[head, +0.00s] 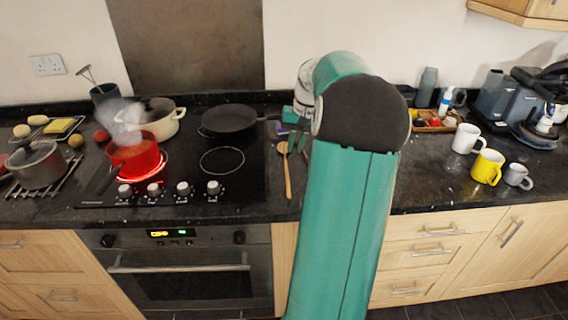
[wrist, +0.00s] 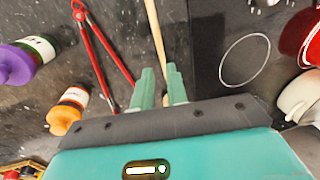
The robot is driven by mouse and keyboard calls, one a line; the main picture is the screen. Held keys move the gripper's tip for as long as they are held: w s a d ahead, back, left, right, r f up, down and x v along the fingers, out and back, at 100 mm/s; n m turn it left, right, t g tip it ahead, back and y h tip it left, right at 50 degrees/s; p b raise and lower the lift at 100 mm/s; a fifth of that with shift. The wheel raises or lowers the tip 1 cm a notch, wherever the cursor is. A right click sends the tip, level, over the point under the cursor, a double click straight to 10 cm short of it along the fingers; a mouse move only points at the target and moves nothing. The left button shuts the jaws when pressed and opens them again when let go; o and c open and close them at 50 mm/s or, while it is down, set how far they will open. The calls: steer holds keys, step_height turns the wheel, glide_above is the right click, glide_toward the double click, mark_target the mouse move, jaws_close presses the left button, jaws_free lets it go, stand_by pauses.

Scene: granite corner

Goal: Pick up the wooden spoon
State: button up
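The wooden spoon (head: 287,178) lies on the dark granite counter just right of the hob, its bowl away from me and its handle toward the front edge. In the wrist view, its pale handle (wrist: 156,30) runs from the top edge down toward the gap between my fingers; the bowl is not visible there. My gripper (wrist: 161,82) is open, its two green fingers apart, with nothing seen held between them. I cannot tell its height above the spoon.
A steaming red pot (head: 134,158) sits on a glowing ring; a black pan (head: 229,121) is behind. Mugs (head: 487,167) stand at right.

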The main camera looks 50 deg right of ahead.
glide_above(287, 176)
steer(key=d, duration=0.1)
steer(key=f, duration=0.3)
steer(key=s+f, duration=0.1)
steer(key=f, duration=0.1)
steer(key=shift+f, duration=0.1)
steer(key=shift+w+a+f, duration=0.15)
steer(key=shift+a+f, duration=0.05)
steer(key=shift+f, duration=1.1)
steer(key=shift+w+a+f, duration=0.15)
steer(key=shift+f, duration=1.15)
jaws_close()
steer(key=shift+r, duration=0.1)
